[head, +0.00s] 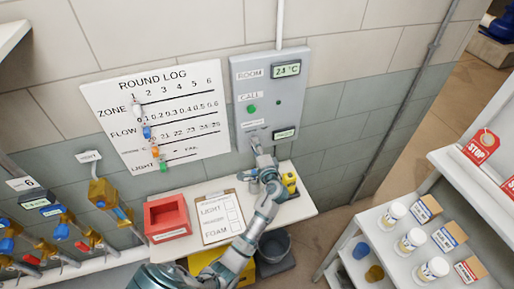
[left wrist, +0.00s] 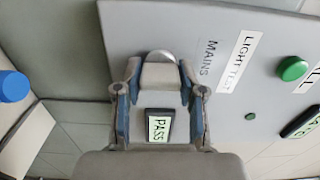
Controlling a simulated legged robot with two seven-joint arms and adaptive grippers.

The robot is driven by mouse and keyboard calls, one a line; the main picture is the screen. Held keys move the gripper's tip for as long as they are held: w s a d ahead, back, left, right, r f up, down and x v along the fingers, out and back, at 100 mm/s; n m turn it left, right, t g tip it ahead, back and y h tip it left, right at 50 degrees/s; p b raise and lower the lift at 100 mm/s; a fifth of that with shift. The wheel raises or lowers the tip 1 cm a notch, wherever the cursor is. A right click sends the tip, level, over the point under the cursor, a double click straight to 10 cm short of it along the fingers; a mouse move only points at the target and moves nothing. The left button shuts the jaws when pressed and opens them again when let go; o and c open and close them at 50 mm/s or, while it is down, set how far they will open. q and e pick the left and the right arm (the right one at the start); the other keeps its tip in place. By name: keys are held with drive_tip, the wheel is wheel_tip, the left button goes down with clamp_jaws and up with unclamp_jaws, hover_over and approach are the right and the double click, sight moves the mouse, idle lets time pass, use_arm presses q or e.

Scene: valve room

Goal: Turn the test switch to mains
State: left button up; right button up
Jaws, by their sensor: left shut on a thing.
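The grey wall panel (head: 270,85) carries a LIGHT TEST label (left wrist: 236,62) with MAINS printed beside it. My left gripper (head: 257,143) is at the panel's lower edge, below the green button, and covers the test switch in the head view. In the left wrist view my left gripper (left wrist: 158,82) has its two fingers around the grey switch, whose rounded silver edge (left wrist: 160,55) shows past the fingertips, near the word MAINS. The switch's exact pointing is mostly hidden. A small display (left wrist: 158,130) reading PASS shows between the fingers. My right gripper is not in view.
The green call button (head: 252,109) sits just above my gripper. Below are a shelf with a red bin (head: 167,218), a clipboard (head: 221,218) and a yellow device (head: 289,183). Valves (head: 110,198) line the left; a white rack (head: 400,235) with jars stands right.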

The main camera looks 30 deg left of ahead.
use_arm(q)
drive_tip(key=o, duration=1.1)
drive_tip(key=shift+a, duration=0.1)
drive_tip(key=shift+o, duration=0.2)
drive_tip(key=shift+a+f, duration=0.1)
drive_tip(key=v, duration=1.2)
drive_tip(key=shift+f, duration=0.1)
